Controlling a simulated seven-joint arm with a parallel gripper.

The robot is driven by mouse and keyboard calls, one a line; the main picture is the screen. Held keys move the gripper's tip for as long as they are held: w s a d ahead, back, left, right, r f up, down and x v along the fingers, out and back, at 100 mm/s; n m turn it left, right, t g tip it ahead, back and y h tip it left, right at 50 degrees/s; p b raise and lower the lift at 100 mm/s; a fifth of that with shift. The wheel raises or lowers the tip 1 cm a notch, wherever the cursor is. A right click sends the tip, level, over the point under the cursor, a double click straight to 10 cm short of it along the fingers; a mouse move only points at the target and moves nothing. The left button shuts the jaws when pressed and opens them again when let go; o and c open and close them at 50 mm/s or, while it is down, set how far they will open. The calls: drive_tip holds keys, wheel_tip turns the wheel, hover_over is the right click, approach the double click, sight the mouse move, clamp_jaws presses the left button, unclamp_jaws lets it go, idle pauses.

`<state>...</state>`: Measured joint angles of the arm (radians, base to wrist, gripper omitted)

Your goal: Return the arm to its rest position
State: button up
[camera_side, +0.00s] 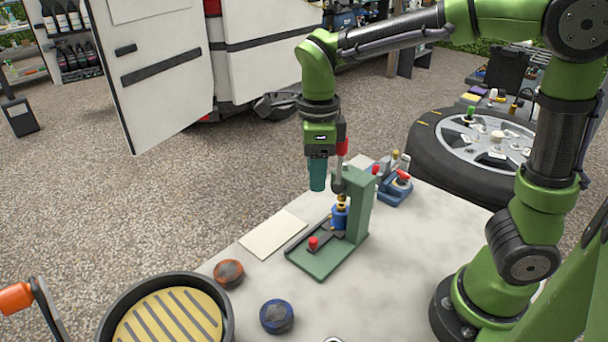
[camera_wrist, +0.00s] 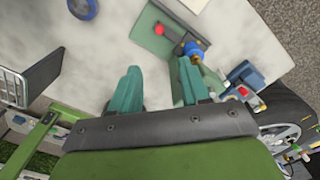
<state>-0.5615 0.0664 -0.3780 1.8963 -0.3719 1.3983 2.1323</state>
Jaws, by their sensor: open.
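My gripper (camera_side: 317,178) hangs above the work table (camera_side: 400,245), fingers pointing down, beside the upright of a green press-like fixture (camera_side: 357,205) in the side view. Its teal fingers overlap there. In the wrist view my gripper (camera_wrist: 158,85) shows its two fingers well apart with nothing between them. The fixture (camera_wrist: 150,38) lies beyond the fingers in that view, with a red knob (camera_wrist: 159,29) and a blue part (camera_wrist: 193,48). My arm is bent, reaching out over the table. No marker of a rest position shows.
A red-and-black round piece (camera_side: 228,273), a blue one (camera_side: 277,316) and a pale sheet (camera_side: 272,234) lie on the table. A black round container (camera_side: 226,318) with a yellow grid is at front left. A small blue device (camera_side: 394,189) stands behind the fixture; a wheel (camera_side: 440,150) is beyond.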

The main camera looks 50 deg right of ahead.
drive_tip(key=s+d+r+n+t+y, duration=0.2)
drive_tip(key=s+n+t, duration=0.5)
drive_tip(key=n, duration=1.6)
drive_tip(key=s+d+r, duration=0.1)
drive_tip(key=s+r, duration=0.1)
drive_tip(key=s, duration=0.1)
drive_tip(key=shift+d+r, duration=0.15)
drive_tip(key=shift+d, duration=0.1)
